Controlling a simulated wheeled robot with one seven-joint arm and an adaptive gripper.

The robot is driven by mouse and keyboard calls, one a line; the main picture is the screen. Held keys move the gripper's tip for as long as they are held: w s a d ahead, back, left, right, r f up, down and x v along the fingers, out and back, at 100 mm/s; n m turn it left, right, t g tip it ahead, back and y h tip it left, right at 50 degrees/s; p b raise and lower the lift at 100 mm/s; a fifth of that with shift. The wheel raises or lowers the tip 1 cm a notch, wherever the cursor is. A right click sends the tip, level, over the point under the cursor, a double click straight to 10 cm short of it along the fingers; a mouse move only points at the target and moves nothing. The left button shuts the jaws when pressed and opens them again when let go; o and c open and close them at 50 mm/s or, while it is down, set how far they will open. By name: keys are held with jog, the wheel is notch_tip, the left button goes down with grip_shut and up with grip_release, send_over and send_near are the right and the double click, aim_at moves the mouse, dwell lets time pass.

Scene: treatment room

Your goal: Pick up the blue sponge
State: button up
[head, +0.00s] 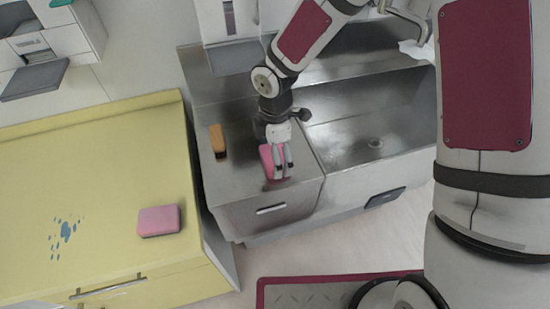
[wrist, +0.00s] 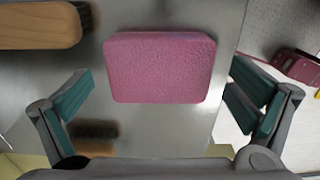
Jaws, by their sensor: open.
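A pink sponge (head: 267,160) lies on the steel counter left of the sink, partly hidden by my gripper in the head view. In the wrist view the sponge (wrist: 160,67) is ahead of and between my open fingers, with a gap on each side. My gripper (head: 283,174) is open, pointing down over this sponge, and empty. A second pink sponge (head: 158,221) lies on the yellow counter. I see no blue sponge in either view.
A wooden brush (head: 218,140) lies left of the gripper on the steel counter (head: 235,185). The sink basin (head: 350,130) is to the right. The yellow counter (head: 100,165) has blue spots (head: 66,231) and much free room. A dark red-edged mat (head: 330,290) is on the floor.

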jog(key=shift+f, duration=0.5)
jog(key=c, duration=0.7)
jog(key=shift+c, duration=0.5)
jog(key=shift+w+r, duration=0.1)
jog(key=shift+r, duration=0.75)
jog(key=shift+s+d+r, duration=0.1)
jog(key=shift+s+r, duration=0.1)
jog(key=shift+r, duration=0.35)
jog(key=shift+s+r, duration=0.15)
jog(key=shift+r, duration=0.35)
jog(key=s+d, duration=0.1)
jog(key=s, duration=0.4)
jog(key=s+d+r, duration=0.1)
jog(key=s, duration=0.4)
jog(key=s+d, duration=0.1)
jog(key=s, duration=0.4)
jog(key=shift+d+r, duration=0.15)
